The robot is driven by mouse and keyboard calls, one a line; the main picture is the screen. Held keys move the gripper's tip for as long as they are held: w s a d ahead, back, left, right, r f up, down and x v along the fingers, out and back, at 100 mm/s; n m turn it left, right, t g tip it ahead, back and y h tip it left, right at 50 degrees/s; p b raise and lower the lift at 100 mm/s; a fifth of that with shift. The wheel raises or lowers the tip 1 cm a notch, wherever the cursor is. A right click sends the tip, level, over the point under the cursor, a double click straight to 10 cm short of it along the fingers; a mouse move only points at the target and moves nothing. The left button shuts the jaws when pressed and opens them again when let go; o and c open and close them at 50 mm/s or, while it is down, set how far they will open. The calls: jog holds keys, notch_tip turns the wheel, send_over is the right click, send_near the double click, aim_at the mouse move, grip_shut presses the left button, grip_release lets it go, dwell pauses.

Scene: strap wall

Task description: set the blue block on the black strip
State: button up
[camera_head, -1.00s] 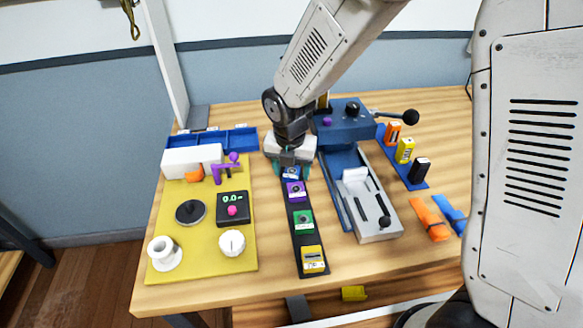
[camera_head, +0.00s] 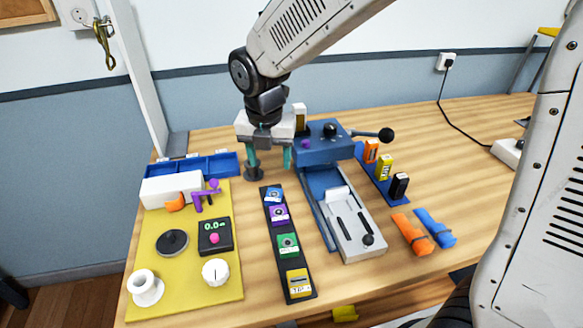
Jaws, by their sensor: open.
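The blue block (camera_head: 273,196) sits at the far end of the black strip (camera_head: 302,297), in line with a purple block (camera_head: 279,214), a green block (camera_head: 288,244) and a yellow block (camera_head: 298,283). My gripper (camera_head: 270,168) is open and empty, just behind and above the blue block. Its two teal fingers are wide apart, and the blue block is clear of them. From this view I cannot tell the exact height of the fingertips over the table.
A yellow mat (camera_head: 190,301) with a scale, dial and white spool is on the left. A blue and grey machine (camera_head: 341,205) with a black-knobbed lever stands close on the right. Orange and blue rolled straps (camera_head: 435,228) lie further right. The front right tabletop is clear.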

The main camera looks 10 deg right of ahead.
jog(key=s+d+r+m, duration=0.6)
jog(key=d+m, duration=0.2)
jog(key=m, duration=0.1)
jog(key=s+d+r+m, duration=0.1)
jog(key=s+d+m, duration=0.4)
jog(key=s+m, duration=0.4)
jog(key=s+d+r+m, duration=0.1)
jog(key=s+d+m, duration=0.4)
jog(key=s+m, duration=0.4)
jog(key=m, duration=0.4)
jog(key=shift+s+r+m+y, duration=0.3)
jog(key=shift+s+r, duration=0.05)
jog(key=shift+r, duration=0.05)
